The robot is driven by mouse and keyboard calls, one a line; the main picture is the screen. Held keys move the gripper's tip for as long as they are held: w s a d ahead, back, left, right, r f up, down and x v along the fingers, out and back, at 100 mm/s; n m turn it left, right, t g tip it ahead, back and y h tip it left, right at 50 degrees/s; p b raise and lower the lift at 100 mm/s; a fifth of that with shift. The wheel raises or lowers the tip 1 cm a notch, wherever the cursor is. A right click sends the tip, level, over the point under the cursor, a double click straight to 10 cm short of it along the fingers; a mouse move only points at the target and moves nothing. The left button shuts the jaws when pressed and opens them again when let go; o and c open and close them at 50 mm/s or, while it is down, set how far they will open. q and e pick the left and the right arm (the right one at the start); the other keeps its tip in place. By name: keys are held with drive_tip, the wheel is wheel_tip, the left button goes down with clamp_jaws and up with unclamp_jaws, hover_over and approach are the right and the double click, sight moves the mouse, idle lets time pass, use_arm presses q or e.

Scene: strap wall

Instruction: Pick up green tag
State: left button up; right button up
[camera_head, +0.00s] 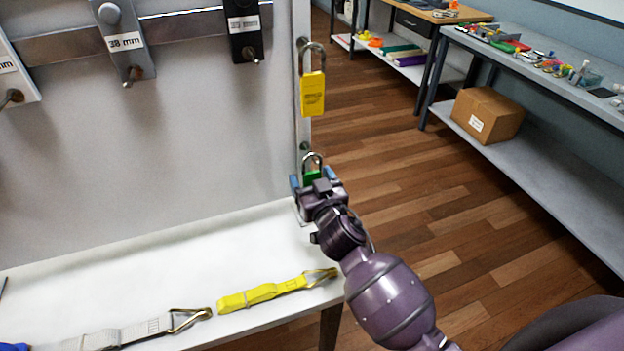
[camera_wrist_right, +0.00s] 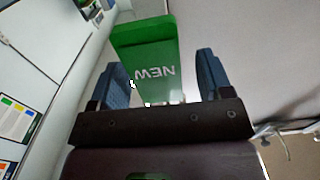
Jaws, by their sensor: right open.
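The green tag (camera_head: 312,177) hangs by a metal shackle from a peg low on the right edge of the wall panel. My right gripper (camera_head: 312,183) is in front of it and hides much of it in the head view. In the right wrist view, the green tag (camera_wrist_right: 148,58) shows white lettering and stands between the two blue fingers of my right gripper (camera_wrist_right: 160,80). The fingers are open, with a gap on each side of the tag. My left gripper is not in view.
A yellow tag (camera_head: 313,93) hangs on the same panel edge above. A yellow strap (camera_head: 262,293) and a grey strap (camera_head: 125,332) with hooks lie on the white table (camera_head: 190,255) below. A cardboard box (camera_head: 488,114) sits on a shelf at right, beyond open floor.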

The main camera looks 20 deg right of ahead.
sight(304, 155)
drive_tip(key=shift+w, duration=0.7)
drive_tip(key=c, duration=1)
drive_tip(key=shift+r+p, duration=0.35)
drive_tip(key=shift+r, duration=1.25)
drive_tip(key=shift+s+r, duration=0.15)
drive_tip(key=shift+s, duration=0.2)
drive_tip(key=shift+c, duration=0.4)
drive_tip(key=s+b, duration=0.1)
drive_tip(key=s, duration=1.6)
drive_tip(key=shift+s+d, duration=0.2)
drive_tip(key=shift+d, duration=0.1)
